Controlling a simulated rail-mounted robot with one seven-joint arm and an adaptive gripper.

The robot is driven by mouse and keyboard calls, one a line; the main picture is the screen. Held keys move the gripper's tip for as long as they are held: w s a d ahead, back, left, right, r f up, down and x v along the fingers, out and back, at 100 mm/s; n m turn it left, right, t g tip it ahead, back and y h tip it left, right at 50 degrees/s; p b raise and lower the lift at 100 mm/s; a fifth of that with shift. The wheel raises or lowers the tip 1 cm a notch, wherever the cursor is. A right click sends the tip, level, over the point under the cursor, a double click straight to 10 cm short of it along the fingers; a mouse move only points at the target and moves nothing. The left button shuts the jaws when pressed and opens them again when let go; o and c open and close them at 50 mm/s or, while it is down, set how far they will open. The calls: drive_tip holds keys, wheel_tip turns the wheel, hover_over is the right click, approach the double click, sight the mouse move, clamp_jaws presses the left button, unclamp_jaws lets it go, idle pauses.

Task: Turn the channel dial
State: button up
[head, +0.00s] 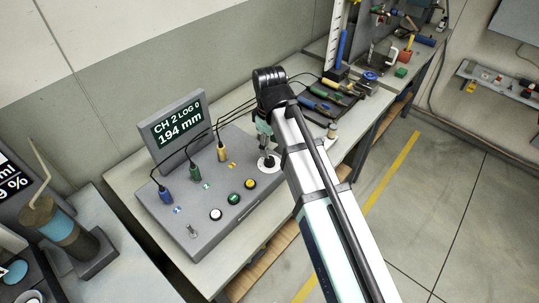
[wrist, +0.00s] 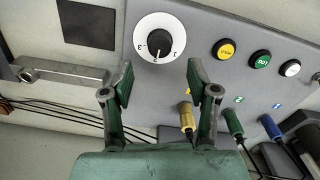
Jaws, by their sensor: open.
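The channel dial, a white disc with a black knob, lies at the right end of the grey console in the head view (head: 267,165). In the wrist view the dial (wrist: 158,39) shows a 3 at lower left and a 1 at lower right; a mark between them is too small to read surely. My gripper (wrist: 160,82) is open and empty, its green fingers spread below the dial in that picture. In the head view my gripper (head: 264,143) hangs over the dial and partly hides it. The screen (head: 178,122) reads CH 2 LOG 0, 194 mm.
White (head: 215,214), green (head: 234,198) and yellow (head: 250,184) buttons sit along the console's front. Blue (head: 165,194), green (head: 195,172) and yellow (head: 221,151) cabled plugs stand behind them. Hand tools (head: 325,107) lie farther along the bench.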

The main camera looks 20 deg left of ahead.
sight(270, 159)
drive_tip(key=shift+f+p, duration=0.55)
drive_tip(key=shift+f, duration=2.6)
clamp_jaws()
